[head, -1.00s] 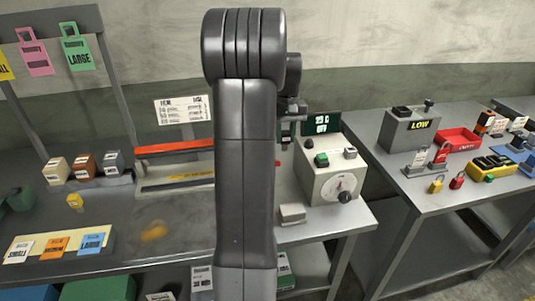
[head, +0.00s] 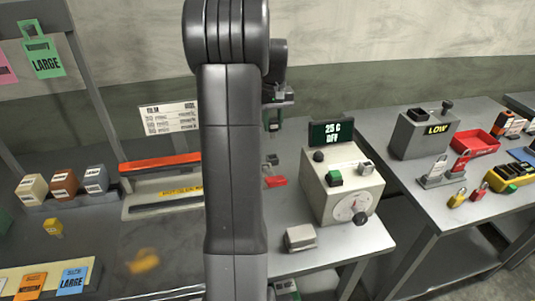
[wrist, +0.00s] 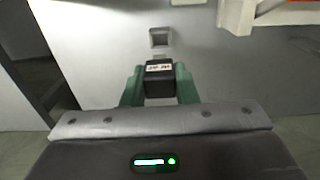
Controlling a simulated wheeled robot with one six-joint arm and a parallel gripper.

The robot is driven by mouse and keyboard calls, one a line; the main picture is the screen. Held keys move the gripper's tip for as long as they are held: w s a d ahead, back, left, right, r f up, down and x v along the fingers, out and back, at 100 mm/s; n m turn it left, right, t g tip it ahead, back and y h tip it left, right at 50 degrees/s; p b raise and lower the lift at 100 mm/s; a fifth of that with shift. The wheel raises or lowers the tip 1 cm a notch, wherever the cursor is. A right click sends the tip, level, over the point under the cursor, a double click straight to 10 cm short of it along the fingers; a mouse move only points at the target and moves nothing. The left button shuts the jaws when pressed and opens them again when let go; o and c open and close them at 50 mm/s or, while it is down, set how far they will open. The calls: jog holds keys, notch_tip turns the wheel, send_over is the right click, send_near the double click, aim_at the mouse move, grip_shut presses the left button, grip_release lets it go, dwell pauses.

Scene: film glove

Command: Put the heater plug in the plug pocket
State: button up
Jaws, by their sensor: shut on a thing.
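My gripper (wrist: 160,85) is shut on a black plug (wrist: 159,80) with a white label, held between its two green fingers. In the wrist view, a small square grey socket-like pocket (wrist: 160,38) with a dark opening lies on the pale bench top, just beyond the plug and apart from it. In the head view my gripper (head: 276,117) hangs above the bench behind my arm; the plug there is too small and dark to tell apart. A small grey piece (head: 272,160) below it may be the pocket.
A control box (head: 342,185) with a dial and a "25 C OFF" display (head: 331,133) stands right of my gripper. A red piece (head: 275,182) lies nearby. A red-orange bar machine (head: 160,164) stands left.

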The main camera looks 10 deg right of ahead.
jog(key=shift+f+p, duration=0.35)
jog(key=shift+f, duration=4.7)
jog(key=o, duration=1)
notch_tip(320, 180, up, 12)
jog(key=shift+r, duration=0.2)
jog(key=shift+f, duration=0.1)
jog(key=shift+f, duration=4.2)
